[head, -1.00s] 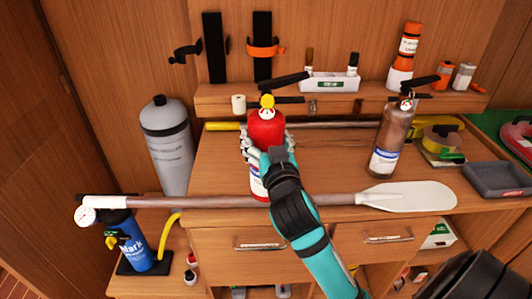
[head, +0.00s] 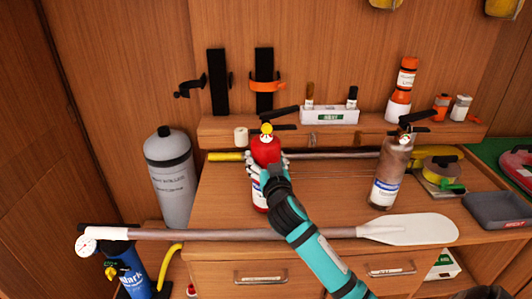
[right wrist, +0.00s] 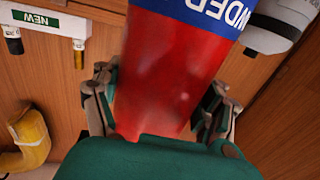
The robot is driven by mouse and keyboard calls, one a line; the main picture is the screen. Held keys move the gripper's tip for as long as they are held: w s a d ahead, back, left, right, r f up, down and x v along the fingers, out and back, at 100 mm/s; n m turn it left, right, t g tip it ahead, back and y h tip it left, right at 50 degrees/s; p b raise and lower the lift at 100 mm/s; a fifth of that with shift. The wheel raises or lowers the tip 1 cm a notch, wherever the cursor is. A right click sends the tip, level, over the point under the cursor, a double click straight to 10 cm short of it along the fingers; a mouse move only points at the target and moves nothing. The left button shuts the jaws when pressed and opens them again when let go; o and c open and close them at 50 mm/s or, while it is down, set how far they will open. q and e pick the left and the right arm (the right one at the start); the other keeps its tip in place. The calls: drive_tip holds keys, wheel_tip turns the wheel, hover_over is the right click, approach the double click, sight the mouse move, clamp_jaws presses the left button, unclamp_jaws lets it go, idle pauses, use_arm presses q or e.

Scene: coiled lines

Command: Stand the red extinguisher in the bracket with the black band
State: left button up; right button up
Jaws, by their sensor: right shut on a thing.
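The red extinguisher (head: 266,151) is upright, with a black handle, a yellow gauge and a white-and-blue label. My right gripper (head: 268,170) is shut on its body from the front. In the right wrist view the red cylinder (right wrist: 165,85) fills the space between the fingers. I cannot tell whether its base touches the bench. On the wall behind, up and to the left, is the bracket with the black band (head: 188,88), its band sticking out beside a black backplate (head: 217,82); it is empty. My left gripper is not in view.
An empty bracket with an orange band (head: 267,87) is just right of it. A brown extinguisher (head: 389,175) stands right on the bench. A paddle (head: 405,229) lies along the front edge, a yellow-ended pole (head: 225,156) behind. A grey cylinder (head: 170,180) stands left. A small white box (head: 329,116) sits on the ledge.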

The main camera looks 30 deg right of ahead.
drive_tip(key=shift+f, duration=0.1)
idle(0.3)
drive_tip(key=o, duration=1.3)
drive_tip(key=shift+f, duration=0.4)
drive_tip(key=o, duration=0.4)
drive_tip(key=shift+s+a+r, duration=0.1)
drive_tip(key=shift+o, duration=0.2)
drive_tip(key=b+v, duration=0.2)
drive_tip(key=v, duration=1)
